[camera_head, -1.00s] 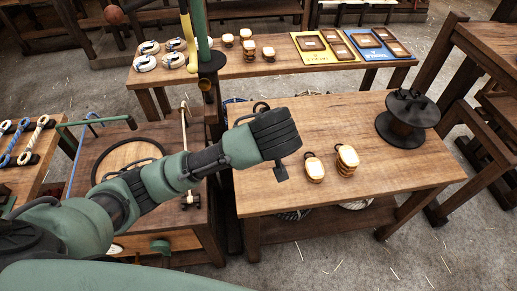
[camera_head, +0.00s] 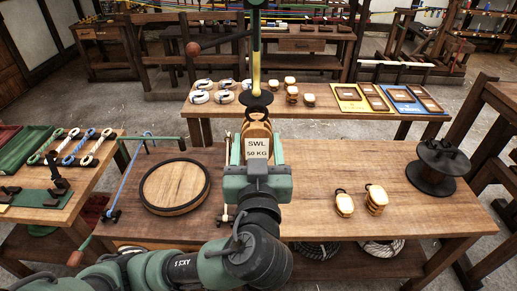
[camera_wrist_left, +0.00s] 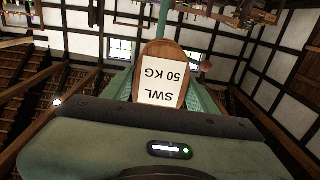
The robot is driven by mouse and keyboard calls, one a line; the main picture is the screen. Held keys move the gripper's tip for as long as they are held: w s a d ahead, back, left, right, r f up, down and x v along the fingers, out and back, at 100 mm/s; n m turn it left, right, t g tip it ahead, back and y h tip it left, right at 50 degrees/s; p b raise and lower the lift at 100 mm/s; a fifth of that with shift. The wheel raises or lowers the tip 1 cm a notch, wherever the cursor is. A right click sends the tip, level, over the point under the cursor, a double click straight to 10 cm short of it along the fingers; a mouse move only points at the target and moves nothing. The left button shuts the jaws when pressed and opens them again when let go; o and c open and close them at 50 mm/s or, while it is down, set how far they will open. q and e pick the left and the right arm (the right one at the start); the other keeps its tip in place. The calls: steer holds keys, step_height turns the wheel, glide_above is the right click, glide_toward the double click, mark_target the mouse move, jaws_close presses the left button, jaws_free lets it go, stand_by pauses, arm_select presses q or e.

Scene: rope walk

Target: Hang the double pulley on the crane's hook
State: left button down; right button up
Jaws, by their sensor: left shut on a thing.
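My left gripper (camera_head: 257,172) is shut on a wooden pulley block with a white label reading "SWL 50 KG" (camera_head: 257,146). I take it to be the double pulley, but its sheaves are hidden. In the left wrist view the rounded block (camera_wrist_left: 162,75) sits between the green fingers. In the head view the crane's green and yellow upright part (camera_head: 256,45) with a black disc (camera_head: 256,98) lines up just above the block's top. The hook cannot be made out clearly, nor whether the block touches it. My right gripper is not in view.
Two wooden blocks (camera_head: 344,204) (camera_head: 376,198) and a black spool (camera_head: 437,168) stand on the bench at right. A round wooden disc (camera_head: 174,186) lies at left.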

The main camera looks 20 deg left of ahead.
arm_select(q)
steer(key=shift+x, duration=2.15)
steer(key=f+b+x, duration=0.1)
steer(key=b+x, duration=0.1)
steer(key=x, duration=0.6)
steer(key=shift+f, duration=0.35)
steer(key=shift+c, duration=1.9)
jaws_free()
